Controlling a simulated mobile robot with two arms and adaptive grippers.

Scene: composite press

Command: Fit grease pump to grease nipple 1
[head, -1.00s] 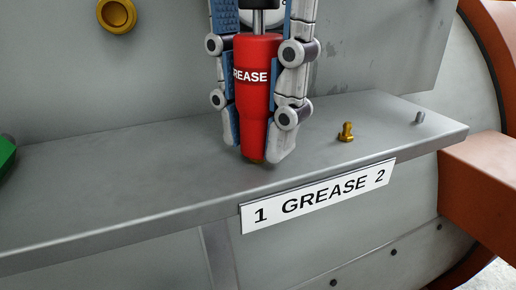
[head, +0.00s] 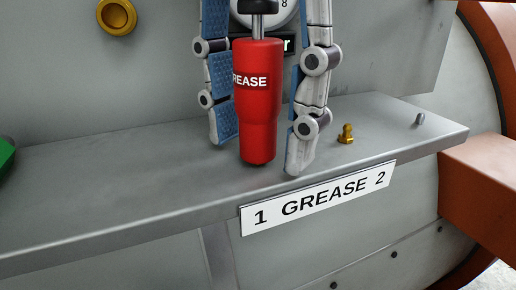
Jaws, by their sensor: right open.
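The red grease pump (head: 258,110), with "GREASE" on its side and a dark handle on top, stands upright on the grey ledge above the "1" end of the label. My right gripper (head: 257,155) is open around it, with one finger on each side and a gap between each finger and the pump. A brass grease nipple (head: 346,134) stands bare on the ledge to the right, on the "2" side of the label. Grease nipple 1 is not visible; the pump's base covers the spot above the "1". My left gripper is not in view.
The white label "1 GREASE 2" (head: 318,202) is on the ledge's front edge. A small grey peg (head: 420,118) stands at the ledge's right end. A green object (head: 6,156) shows at the left edge. The ledge (head: 110,185) is clear on the left.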

